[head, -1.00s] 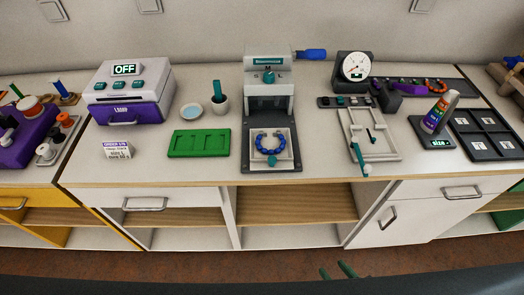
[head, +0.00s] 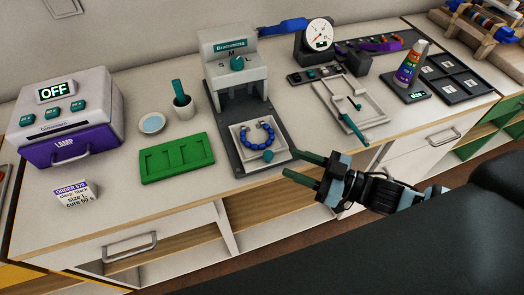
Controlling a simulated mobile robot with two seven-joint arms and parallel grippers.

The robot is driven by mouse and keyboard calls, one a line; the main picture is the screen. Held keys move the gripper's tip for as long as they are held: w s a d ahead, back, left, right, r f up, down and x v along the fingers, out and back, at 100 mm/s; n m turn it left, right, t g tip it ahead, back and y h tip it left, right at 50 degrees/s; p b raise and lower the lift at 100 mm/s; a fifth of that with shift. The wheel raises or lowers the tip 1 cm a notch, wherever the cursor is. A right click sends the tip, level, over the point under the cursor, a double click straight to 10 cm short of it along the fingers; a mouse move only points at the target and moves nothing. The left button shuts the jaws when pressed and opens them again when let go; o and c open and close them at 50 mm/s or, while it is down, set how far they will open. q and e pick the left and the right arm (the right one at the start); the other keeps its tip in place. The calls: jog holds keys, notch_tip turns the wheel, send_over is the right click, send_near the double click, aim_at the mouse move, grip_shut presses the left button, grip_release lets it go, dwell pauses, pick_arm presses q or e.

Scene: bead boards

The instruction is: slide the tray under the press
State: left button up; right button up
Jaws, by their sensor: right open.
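The white square tray (head: 254,134) lies on the front of the press's dark base plate (head: 247,182), in front of the press head. A blue bead bracelet (head: 248,145) lies in it as an open loop, and a teal knob (head: 268,156) is at its front edge. The press (head: 222,74) is light grey, with a teal dial between size letters. My right gripper (head: 289,162) is open and empty, with green fingers pointing left toward the tray's front right corner. It appears apart from the knob. My left gripper is out of view.
A green slotted board (head: 177,158) lies left of the press, near a cup (head: 184,108) and a saucer (head: 152,123). A purple-drawered lamp box reading OFF (head: 70,120) stands at left. A white frame with a teal handle (head: 352,108) lies at right.

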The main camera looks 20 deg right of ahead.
aim_at(268, 153)
jog(key=shift+x, duration=3.9)
grip_shut()
